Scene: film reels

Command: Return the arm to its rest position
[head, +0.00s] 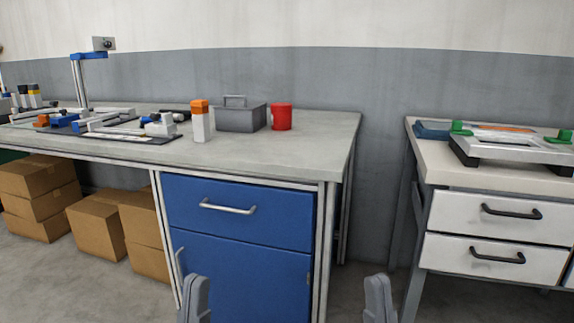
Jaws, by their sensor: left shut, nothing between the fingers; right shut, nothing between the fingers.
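My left gripper (196,298) shows at the bottom edge, in front of the blue cabinet under the workbench. It is shut and empty. My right gripper (379,298) shows at the bottom edge, in front of the gap between the two benches. It is also shut and empty. Both point upward in the picture and are well apart from each other. Neither touches anything visible. Most of both arms is out of the picture. I see no film reel that I can make out.
The grey workbench (300,150) carries a grey toolbox (240,117), a red cup (281,117), an orange-topped white bottle (200,122) and a device with a post (80,85). Cardboard boxes (97,225) sit below. A white-drawer bench (440,165) stands right. Floor is open between benches.

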